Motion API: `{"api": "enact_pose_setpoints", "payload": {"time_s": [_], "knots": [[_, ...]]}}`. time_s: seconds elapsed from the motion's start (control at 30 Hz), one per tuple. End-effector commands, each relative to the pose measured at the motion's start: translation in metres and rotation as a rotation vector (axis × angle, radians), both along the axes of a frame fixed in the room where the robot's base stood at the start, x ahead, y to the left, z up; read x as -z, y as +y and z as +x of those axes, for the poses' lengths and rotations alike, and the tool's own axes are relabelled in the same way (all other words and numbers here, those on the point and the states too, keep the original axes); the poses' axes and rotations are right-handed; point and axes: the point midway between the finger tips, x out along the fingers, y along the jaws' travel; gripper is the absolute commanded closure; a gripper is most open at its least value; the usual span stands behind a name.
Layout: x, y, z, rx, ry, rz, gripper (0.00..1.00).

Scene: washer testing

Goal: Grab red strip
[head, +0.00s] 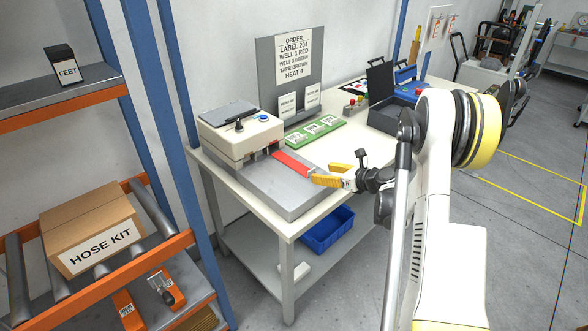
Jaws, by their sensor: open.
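The red strip (290,164) lies on the grey plate (272,190) in front of a cream machine (236,136) on the workbench. Its far left end is at the machine's front. Its near right end is by my yellow-fingered gripper (318,174). My gripper is open and reaches in from the right, with its fingertips at or around that near end. I cannot tell whether the fingers touch the strip.
A green board (315,132) with white labels lies behind the strip. An order sign (294,55) stands at the back. A black case (395,88) is further right. A blue bin (328,229) sits on the lower shelf. A shelf rack with a hose kit box (95,222) is at left.

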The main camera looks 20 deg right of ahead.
Motion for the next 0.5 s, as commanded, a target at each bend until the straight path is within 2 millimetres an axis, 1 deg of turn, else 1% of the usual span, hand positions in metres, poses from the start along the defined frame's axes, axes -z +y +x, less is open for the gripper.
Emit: {"api": "enact_pose_setpoints", "payload": {"time_s": [0.03, 0.27, 0.4, 0.5], "knots": [[0.005, 0.003, 0.007, -0.002, -0.001, -0.001, 0.40], [0.013, 0.009, 0.025, -0.002, -0.001, -0.001, 0.40], [0.022, 0.016, 0.046, -0.003, -0.001, -0.002, 0.40], [0.025, 0.019, 0.056, -0.001, -0.001, -0.003, 0.40]]}}
